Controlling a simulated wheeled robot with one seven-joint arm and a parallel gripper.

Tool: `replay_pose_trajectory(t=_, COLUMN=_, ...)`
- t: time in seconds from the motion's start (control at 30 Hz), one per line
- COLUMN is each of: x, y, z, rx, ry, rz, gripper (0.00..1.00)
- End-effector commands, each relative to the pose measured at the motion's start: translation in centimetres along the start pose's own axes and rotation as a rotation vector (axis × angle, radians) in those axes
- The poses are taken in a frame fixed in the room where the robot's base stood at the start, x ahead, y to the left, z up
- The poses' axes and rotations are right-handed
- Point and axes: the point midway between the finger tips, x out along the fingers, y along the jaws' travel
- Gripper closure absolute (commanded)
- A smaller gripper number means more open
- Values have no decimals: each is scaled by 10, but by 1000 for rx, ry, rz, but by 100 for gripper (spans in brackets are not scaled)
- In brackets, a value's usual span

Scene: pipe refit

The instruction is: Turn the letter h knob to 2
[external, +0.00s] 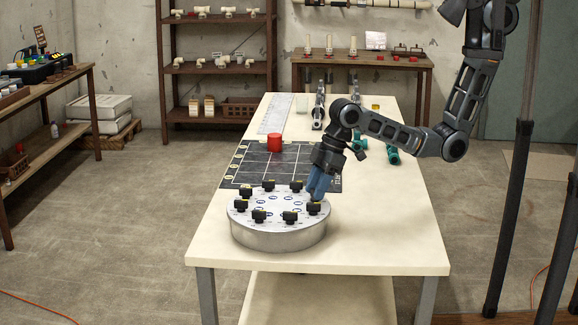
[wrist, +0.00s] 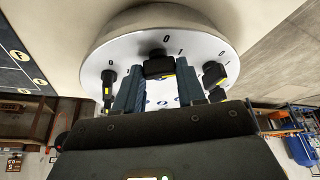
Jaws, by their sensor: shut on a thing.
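A round grey metal drum (external: 278,238) stands on the near part of the table, with several black knobs in a ring on its pale top. Each knob has a small yellow mark, and blue oval labels lie inside the ring. My gripper (external: 316,197) points down at the right-hand knob (external: 313,208) with its blue fingers. In the wrist view, my gripper (wrist: 158,76) has one finger on each side of a black knob (wrist: 158,66) and is shut on it. Marks 0 and 1 show beside this knob. Its letter is hidden or too small to read.
Neighbouring knobs (wrist: 108,82) (wrist: 214,74) sit close on both sides of my fingers. A dark gridded mat (external: 255,168) with a red cylinder (external: 274,142) lies behind the drum. Teal fittings (external: 393,154) lie farther back. The table (external: 375,235) is clear at right.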

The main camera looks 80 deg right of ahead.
Motion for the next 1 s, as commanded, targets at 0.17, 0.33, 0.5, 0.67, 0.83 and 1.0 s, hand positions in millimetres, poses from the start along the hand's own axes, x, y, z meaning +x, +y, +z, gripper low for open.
replay_pose_trajectory(t=0.17, x=0, y=-2, z=1, rx=154, ry=-3, rz=64, gripper=91)
replay_pose_trajectory(t=0.33, x=0, y=-3, z=0, rx=302, ry=-2, rz=127, gripper=91)
replay_pose_trajectory(t=0.5, x=0, y=-4, z=0, rx=452, ry=-3, rz=189, gripper=91)
replay_pose_trajectory(t=0.67, x=0, y=-4, z=-1, rx=589, ry=-3, rz=247, gripper=91)
replay_pose_trajectory(t=0.83, x=1, y=-5, z=-1, rx=721, ry=-3, rz=301, gripper=91)
replay_pose_trajectory(t=1.0, x=1, y=-5, z=-2, rx=828, ry=-4, rz=345, gripper=91)
